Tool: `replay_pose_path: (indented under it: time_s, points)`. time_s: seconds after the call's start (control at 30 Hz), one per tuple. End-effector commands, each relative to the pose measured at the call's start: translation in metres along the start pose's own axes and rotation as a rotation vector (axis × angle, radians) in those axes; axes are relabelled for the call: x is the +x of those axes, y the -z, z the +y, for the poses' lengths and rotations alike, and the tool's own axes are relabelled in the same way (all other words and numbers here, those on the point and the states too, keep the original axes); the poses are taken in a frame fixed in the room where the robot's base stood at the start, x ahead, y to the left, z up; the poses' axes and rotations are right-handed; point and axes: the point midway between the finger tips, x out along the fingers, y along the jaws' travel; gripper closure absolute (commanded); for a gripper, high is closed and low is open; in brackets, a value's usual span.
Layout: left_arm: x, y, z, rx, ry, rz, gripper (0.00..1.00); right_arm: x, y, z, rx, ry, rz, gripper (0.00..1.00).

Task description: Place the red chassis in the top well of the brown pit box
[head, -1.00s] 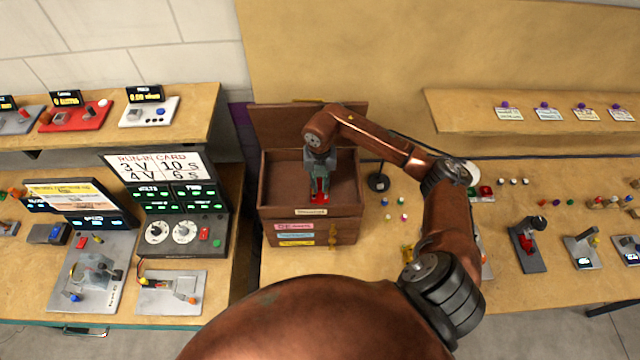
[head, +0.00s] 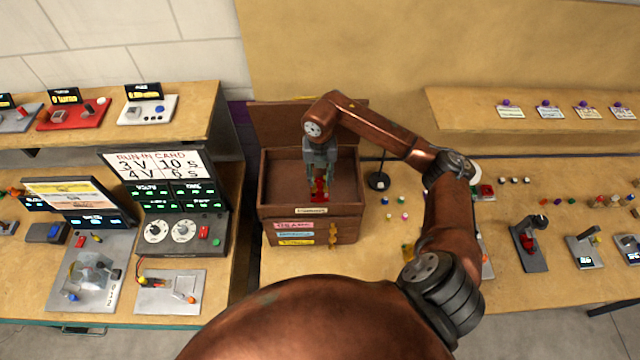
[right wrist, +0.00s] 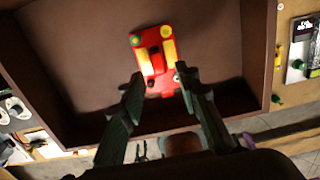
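The red chassis (head: 320,192), with yellow strips, lies on the floor of the top well of the brown pit box (head: 265,200). In the right wrist view the chassis (right wrist: 153,62) is just beyond my fingertips, and the well's walls frame it. My right gripper (head: 319,177) points down into the well, just above the chassis. Its two fingers stand spread apart in the right wrist view (right wrist: 159,76), and it looks open and empty. The fingers partly cover the chassis in the head view. My left gripper is not in view.
The box's raised lid (head: 275,125) stands behind the well, and the well walls surround my right fingers. A dark stand (head: 378,181) is close to the box's right side. The run-in panel (head: 178,225) is on the left bench.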

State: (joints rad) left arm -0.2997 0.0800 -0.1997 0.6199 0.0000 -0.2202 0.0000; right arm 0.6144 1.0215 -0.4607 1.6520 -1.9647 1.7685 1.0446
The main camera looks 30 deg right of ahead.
Motion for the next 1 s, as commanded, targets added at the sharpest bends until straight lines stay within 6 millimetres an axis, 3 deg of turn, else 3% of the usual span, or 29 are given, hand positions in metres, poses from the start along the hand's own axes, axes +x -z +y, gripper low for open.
replay_pose_path:
  time_s: [0.2, 0.33, 1.0]
  points:
    - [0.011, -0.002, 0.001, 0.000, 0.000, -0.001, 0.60, -0.032, -0.001, 0.001, 0.000, -0.001, -0.002, 0.70]
    - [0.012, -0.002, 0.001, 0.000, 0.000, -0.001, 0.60, -0.042, -0.001, 0.000, 0.000, 0.000, -0.001, 0.70]
    - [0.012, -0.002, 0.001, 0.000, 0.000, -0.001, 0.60, -0.044, 0.000, 0.000, 0.000, 0.000, 0.000, 0.70]
